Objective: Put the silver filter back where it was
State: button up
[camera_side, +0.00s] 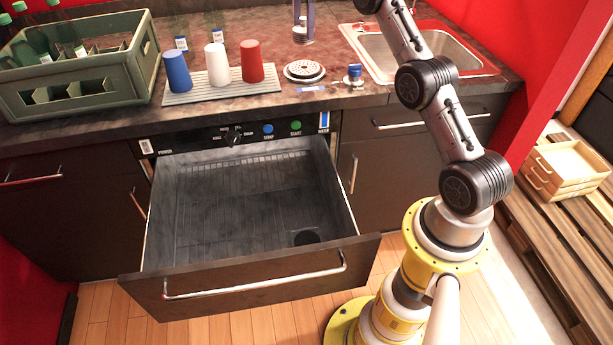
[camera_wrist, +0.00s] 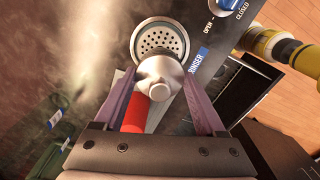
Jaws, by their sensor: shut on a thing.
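My gripper (camera_side: 303,22) is above the back of the counter, with its purple-grey fingers pointing down. In the wrist view the fingers (camera_wrist: 160,88) are shut on a silver, rounded, knobbed piece, the silver filter (camera_wrist: 160,74). In the side view it is a small silver shape (camera_side: 302,36) at the fingertips, held clear of the counter. A round perforated silver disc (camera_side: 304,70) lies on the counter below it. The wrist view shows this disc (camera_wrist: 160,38) partly covered by the held filter.
Blue (camera_side: 178,71), white (camera_side: 217,64) and red (camera_side: 252,61) cups stand on a mat (camera_side: 205,98) left of the disc. A blue-topped knob (camera_side: 354,73) and the sink (camera_side: 470,68) are to the right. A green bottle crate (camera_side: 95,108) occupies the left.

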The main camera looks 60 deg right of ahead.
jog(key=s+a+f+m, duration=0.1)
jog(key=a+f+m, duration=0.15)
jog(key=a, duration=0.85)
jog(key=s+a+f+m, duration=0.1)
jog(key=a+f, duration=0.3)
jog(key=a, duration=0.7)
jog(key=s+a+f+m, duration=0.1)
jog(key=s+a+f, duration=0.2)
jog(key=f, duration=0.5)
jog(key=s+a+f+m, duration=0.1)
jog(key=s+a+f, duration=0.3)
jog(key=f, duration=0.5)
jog(key=shift+s+f, duration=0.15)
jog(key=shift+s, duration=1.1)
jog(key=s+f+n, duration=0.1)
jog(key=s+f, duration=0.2)
jog(key=s+f+n, duration=0.2)
jog(key=s+f, duration=0.1)
jog(key=s+f+n, duration=0.2)
jog(key=s+f, duration=0.1)
jog(key=shift+a+f, duration=0.35)
jog(key=shift+a, duration=0.05)
jog(key=f, duration=0.5)
jog(key=shift+s+f, duration=0.1)
jog(key=shift+s, duration=0.15)
jog(key=shift+w+f, duration=0.1)
jog(key=shift+f, duration=2.25)
jog(key=shift+f, duration=0.1)
